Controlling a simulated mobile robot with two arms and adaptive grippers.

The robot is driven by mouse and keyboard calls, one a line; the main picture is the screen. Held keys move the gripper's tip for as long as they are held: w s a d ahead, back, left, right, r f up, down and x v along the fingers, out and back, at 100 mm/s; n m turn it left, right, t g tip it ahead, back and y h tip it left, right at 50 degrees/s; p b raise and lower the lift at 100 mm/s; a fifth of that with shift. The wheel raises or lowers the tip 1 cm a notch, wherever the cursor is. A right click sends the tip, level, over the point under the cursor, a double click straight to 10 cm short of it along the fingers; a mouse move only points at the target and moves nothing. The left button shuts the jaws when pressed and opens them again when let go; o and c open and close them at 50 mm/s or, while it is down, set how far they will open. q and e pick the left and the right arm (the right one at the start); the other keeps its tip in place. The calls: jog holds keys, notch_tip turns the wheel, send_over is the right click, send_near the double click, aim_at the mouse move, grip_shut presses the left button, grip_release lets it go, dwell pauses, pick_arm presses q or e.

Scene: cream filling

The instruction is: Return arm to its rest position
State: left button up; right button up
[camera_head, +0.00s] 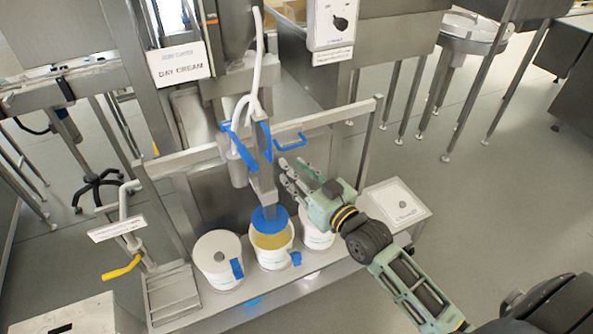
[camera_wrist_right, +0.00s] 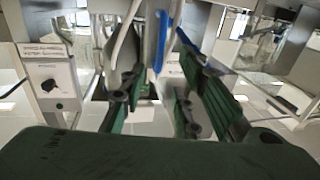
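My right gripper (camera_head: 292,180) reaches in from the right in the head view, in front of the filling machine's blue handle (camera_head: 288,141). In the right wrist view its two green fingers (camera_wrist_right: 152,108) stand apart with nothing between them. The filling nozzle (camera_head: 262,180) hangs just left of the gripper. A blue round piece (camera_head: 269,219) is under the nozzle, over an open white bucket (camera_head: 272,256) with yellowish content. My left gripper is not in view.
A white bucket (camera_head: 217,256) stands left of the open one, and another (camera_head: 316,235) stands right of it, partly hidden by my gripper. The steel frame (camera_head: 255,133) crosses behind. A control box (camera_head: 400,204) stands on the right. A yellow-handled lever (camera_head: 122,268) is on the left.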

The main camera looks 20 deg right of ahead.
dwell(0.3)
jog(key=s+d+f+g+h+b, duration=0.1)
jog(key=s+f+g, duration=0.25)
jog(key=f, duration=0.95)
jog(key=s+d+f+m+g+h+b, duration=0.15)
jog(key=s+f, duration=0.35)
jog(key=f, duration=0.8)
jog(key=s+d+f+g+h+b, duration=0.1)
jog(key=s+f+g, duration=0.25)
jog(key=f, duration=1.05)
jog(key=s+a+f+g+b, duration=0.15)
jog(key=s+f+g, duration=0.25)
jog(key=s+f, duration=1.4)
jog(key=s+f+g, duration=0.2)
jog(key=s+f, duration=0.1)
jog(key=s, duration=0.6)
jog(key=s+a+f+n+g+b, duration=0.1)
jog(key=s+f+g, duration=0.1)
jog(key=s, duration=0.8)
jog(key=shift+f, duration=0.45)
